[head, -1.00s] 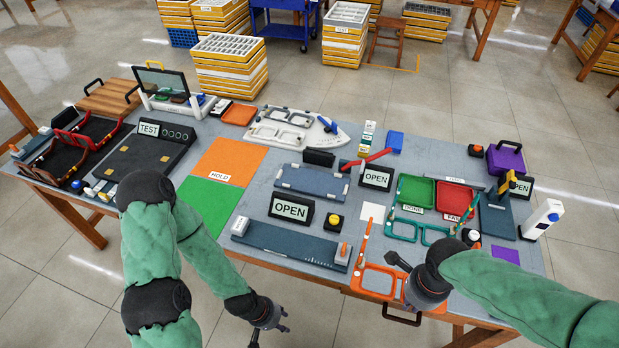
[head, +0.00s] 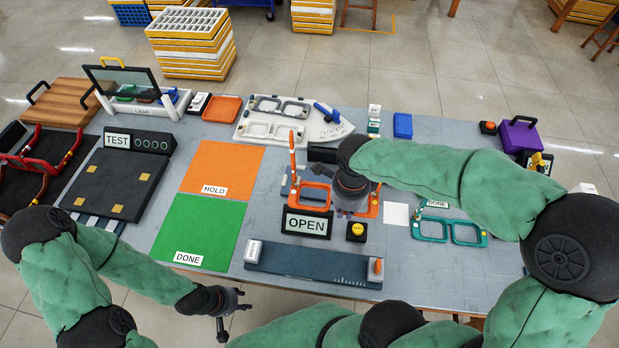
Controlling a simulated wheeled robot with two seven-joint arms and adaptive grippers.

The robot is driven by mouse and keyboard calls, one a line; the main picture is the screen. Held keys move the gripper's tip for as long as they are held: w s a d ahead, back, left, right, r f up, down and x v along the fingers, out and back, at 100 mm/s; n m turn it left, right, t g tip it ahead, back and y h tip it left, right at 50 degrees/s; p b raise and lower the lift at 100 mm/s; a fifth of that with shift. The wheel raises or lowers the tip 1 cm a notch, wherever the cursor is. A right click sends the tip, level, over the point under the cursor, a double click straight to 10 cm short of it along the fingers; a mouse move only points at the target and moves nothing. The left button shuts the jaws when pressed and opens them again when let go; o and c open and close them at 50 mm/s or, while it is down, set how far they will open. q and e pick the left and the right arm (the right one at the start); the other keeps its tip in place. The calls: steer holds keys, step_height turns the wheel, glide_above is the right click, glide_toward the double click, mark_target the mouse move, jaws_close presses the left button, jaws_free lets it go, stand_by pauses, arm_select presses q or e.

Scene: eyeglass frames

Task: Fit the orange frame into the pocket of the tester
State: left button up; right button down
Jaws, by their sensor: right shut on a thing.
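The orange frame (head: 316,186) is behind the OPEN sign, with one temple standing upright. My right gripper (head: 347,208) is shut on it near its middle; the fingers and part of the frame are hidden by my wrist. The frame appears to be above the table, though its height is hard to tell. The tester (head: 90,190) is at the left, a dark panel with gold pads and a TEST display (head: 117,140). My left gripper (head: 232,318) is open and empty off the table's front edge.
Orange HOLD mat (head: 222,165) and green DONE mat (head: 200,230) lie bare between the tester and the frame. The OPEN sign (head: 306,224), yellow button (head: 356,231) and dark ruler bar (head: 315,264) stand in front. A teal frame (head: 450,229) lies to the right.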

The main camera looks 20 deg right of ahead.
steer(key=w+d+f+b, duration=0.1)
steer(key=w+f, duration=0.2)
steer(key=w, duration=0.1)
steer(key=w+d+f+b, duration=0.1)
steer(key=w+f+b, duration=0.1)
steer(key=w+f, duration=0.1)
steer(key=w+d+f+b, duration=0.1)
steer(key=w+f, duration=0.2)
steer(key=w, duration=0.2)
steer(key=shift+w+d+b, duration=0.25)
steer(key=shift+b, duration=0.15)
steer(key=shift+w+d+f, duration=0.1)
steer(key=shift+w+f, duration=0.25)
steer(key=shift+f, duration=0.1)
step_height(320, 180, down, 3)
steer(key=shift+f+b, duration=0.1)
steer(key=shift+b, duration=1.05)
steer(key=shift+w, duration=0.1)
